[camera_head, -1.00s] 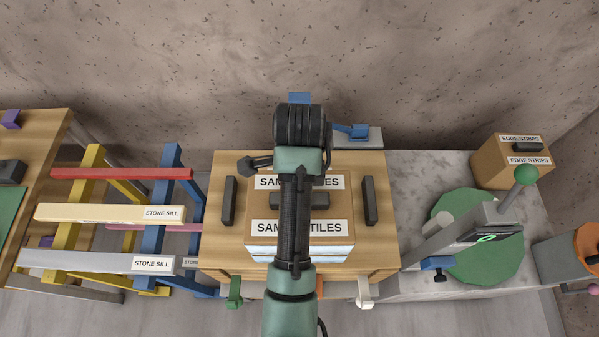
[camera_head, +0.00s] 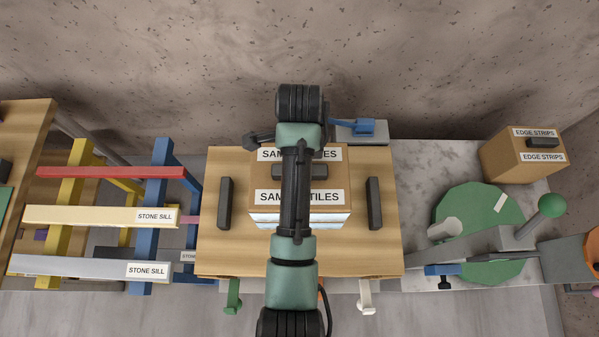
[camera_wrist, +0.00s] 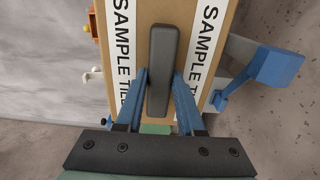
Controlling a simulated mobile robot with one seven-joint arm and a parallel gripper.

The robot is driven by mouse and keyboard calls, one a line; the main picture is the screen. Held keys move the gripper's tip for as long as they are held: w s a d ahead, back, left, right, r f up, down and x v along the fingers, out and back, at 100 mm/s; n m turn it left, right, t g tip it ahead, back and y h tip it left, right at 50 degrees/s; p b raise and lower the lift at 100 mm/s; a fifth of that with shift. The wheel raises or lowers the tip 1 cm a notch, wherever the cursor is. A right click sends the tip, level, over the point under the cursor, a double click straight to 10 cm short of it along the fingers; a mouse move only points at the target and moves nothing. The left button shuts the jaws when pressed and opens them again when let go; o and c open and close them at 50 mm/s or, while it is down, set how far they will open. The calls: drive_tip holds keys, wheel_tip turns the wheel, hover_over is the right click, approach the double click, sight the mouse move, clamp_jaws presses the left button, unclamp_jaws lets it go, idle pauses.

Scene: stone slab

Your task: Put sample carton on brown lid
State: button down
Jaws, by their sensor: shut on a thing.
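The sample carton (camera_head: 330,210) is a brown box with white "SAMPLE TILES" labels and a dark handle on top. In the head view it appears over the middle and back of the brown lid (camera_head: 240,255), a wooden board with a dark handle near each side. I cannot tell whether the carton touches the lid. In the wrist view my gripper (camera_wrist: 161,85) has its blue fingers on both sides of the carton's dark handle (camera_wrist: 163,55) and is shut on it. My arm hides the carton's middle and the gripper in the head view.
A rack with stone sills (camera_head: 100,216) stands at left. At right, a stone slab (camera_head: 410,180) bears an edge strips box (camera_head: 500,160), a green disc (camera_head: 470,205) and a lever with a green knob (camera_head: 552,205). A blue clamp-like part (camera_head: 365,126) is behind the lid.

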drive_tip(key=shift+w+f+p, duration=0.1)
drive_tip(key=shift+f+p, duration=0.45)
drive_tip(key=shift+f, duration=1.9)
drive_tip(key=c, duration=0.5)
unclamp_jaws()
wheel_tip(320, 180, up, 11)
drive_tip(key=shift+r+p, duration=0.15)
drive_tip(key=shift+p, duration=0.15)
drive_tip(key=shift+r+p, duration=0.45)
drive_tip(key=shift+r, duration=0.05)
